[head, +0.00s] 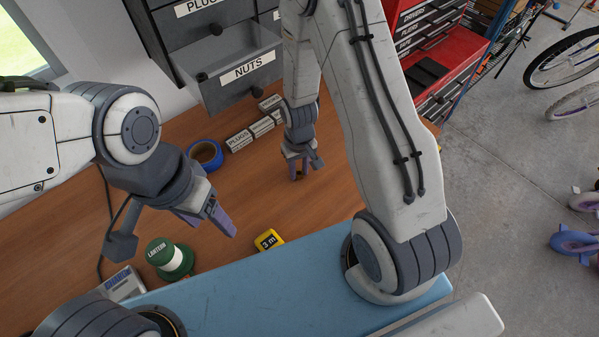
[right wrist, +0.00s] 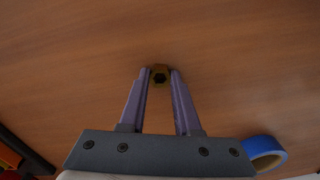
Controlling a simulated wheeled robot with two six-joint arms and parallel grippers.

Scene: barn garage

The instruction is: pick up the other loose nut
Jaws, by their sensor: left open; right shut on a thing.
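In the right wrist view a brass-coloured nut (right wrist: 160,74) with a dark hole sits between the fingertips of my right gripper (right wrist: 160,77). The gripper is shut on it, over the wooden bench top. In the head view my right gripper (head: 302,165) points down at the bench in front of the drawers, and the nut cannot be made out there. My left gripper (head: 219,222) is open and empty above the bench at the left. A drawer labelled NUTS (head: 247,68) is pulled open at the back; its inside is only partly seen.
Blue tape (head: 206,154) lies on the bench near several small labelled boxes (head: 240,141). A red tool chest (head: 455,55) stands at the right. The bench's middle is clear.

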